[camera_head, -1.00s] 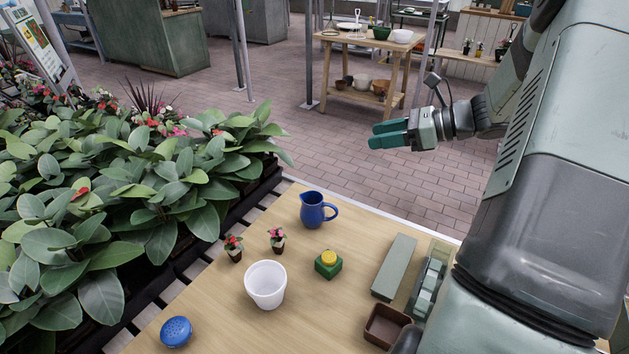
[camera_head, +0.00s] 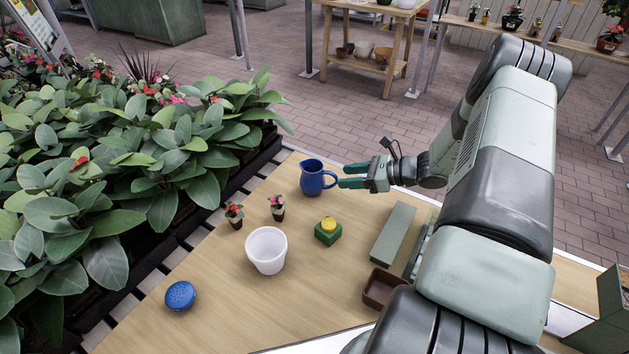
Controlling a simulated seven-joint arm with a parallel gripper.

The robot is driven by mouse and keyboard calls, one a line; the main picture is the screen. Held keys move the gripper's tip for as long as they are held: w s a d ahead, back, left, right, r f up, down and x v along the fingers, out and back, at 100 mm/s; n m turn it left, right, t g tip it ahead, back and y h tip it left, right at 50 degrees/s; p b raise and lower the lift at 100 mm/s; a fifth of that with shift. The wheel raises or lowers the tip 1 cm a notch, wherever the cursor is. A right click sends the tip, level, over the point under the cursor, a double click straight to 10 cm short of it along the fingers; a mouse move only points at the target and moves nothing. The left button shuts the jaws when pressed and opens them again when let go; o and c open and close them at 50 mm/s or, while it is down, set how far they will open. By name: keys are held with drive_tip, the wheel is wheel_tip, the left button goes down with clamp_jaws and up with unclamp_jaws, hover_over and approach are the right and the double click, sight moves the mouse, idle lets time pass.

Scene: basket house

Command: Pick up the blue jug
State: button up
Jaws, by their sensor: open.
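The blue jug (camera_head: 312,178) stands upright near the far edge of the wooden table, its handle on the right and its spout on the left. My gripper (camera_head: 347,175) is just right of the jug, level with its handle, with green fingers pointing left. The fingers are open, one above the other in the picture. The handle lies close to the fingertips. I cannot tell whether they touch it or whether the handle is between them.
On the table (camera_head: 215,290) are a white pot (camera_head: 267,251), two small potted flowers (camera_head: 277,207), a green block with a yellow top (camera_head: 328,231), a grey-green long box (camera_head: 393,233), a brown tray (camera_head: 382,288) and a blue round object (camera_head: 180,295). Leafy plants (camera_head: 110,170) border the left.

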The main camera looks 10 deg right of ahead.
sight(335, 175)
drive_tip(key=x, duration=0.5)
drive_tip(key=shift+w+r, duration=0.15)
drive_tip(key=shift+r, duration=0.15)
clamp_jaws()
